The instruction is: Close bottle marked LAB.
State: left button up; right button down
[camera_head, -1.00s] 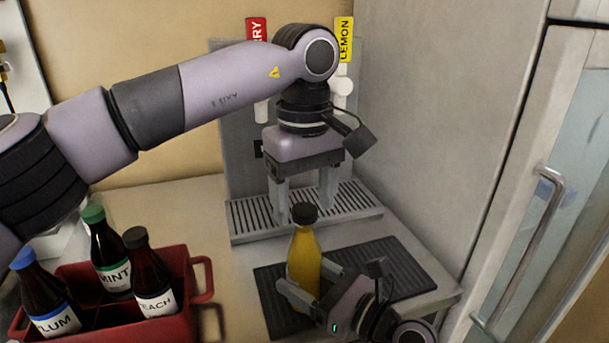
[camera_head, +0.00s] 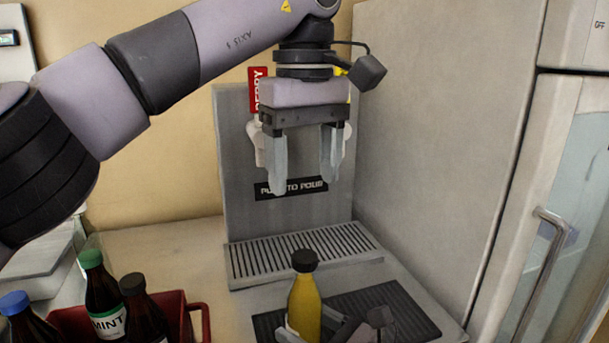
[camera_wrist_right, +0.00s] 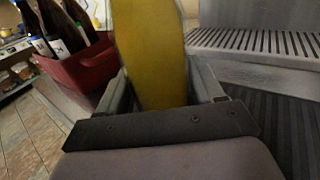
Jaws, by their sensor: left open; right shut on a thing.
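A yellow bottle (camera_head: 304,303) with a black cap (camera_head: 304,260) on its top stands upright on the dark ribbed mat. No LAB marking shows on the side I see. My right gripper (camera_head: 312,331) is shut on the bottle's lower body; the right wrist view shows the yellow body (camera_wrist_right: 152,50) between its fingers. My left gripper (camera_head: 304,184) is open and empty, fingers pointing down, above the cap and apart from it. The bottle's base is hidden in the head view.
A red crate (camera_head: 197,312) with several dark bottles, one marked MINT (camera_head: 108,324), stands at lower left. A dispenser with a slatted drip tray (camera_head: 300,252) stands behind the bottle. A ribbed mat (camera_head: 395,300) lies beneath it. A door with a metal handle (camera_head: 541,275) is right.

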jog(key=shift+c, duration=0.3)
grip_release()
jog(key=shift+d, duration=0.1)
jog(key=v, duration=0.5)
jog(key=shift+s+d+f+b, duration=0.15)
jog(key=shift+s+d+b, duration=0.1)
jog(key=shift+b, duration=0.1)
jog(key=shift+s+d, duration=0.4)
jog(key=shift+d, duration=0.1)
